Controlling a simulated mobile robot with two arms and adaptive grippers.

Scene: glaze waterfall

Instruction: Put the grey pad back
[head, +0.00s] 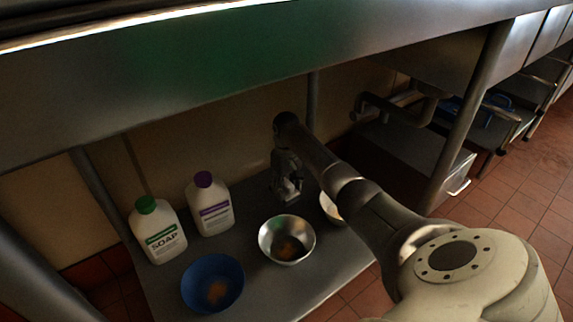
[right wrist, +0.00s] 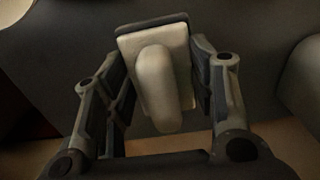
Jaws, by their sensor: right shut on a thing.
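My right gripper (head: 287,190) reaches in over the lower metal shelf, near its back, above and behind a metal bowl. In the right wrist view the gripper (right wrist: 160,85) is shut on the grey pad (right wrist: 158,75). The pad has a pale backing plate with a rounded handle and a darker grey layer behind it. It sits between the two fingers. In the head view I cannot make out the pad clearly at the gripper. My left gripper is not in view.
On the shelf (head: 165,290) stand a green-capped soap bottle (head: 158,232), a purple-capped bottle (head: 210,205), a blue bowl (head: 212,284) and a metal bowl (head: 287,240). Another bowl (head: 330,208) is partly behind my arm. A metal counter (head: 250,70) overhangs the shelf.

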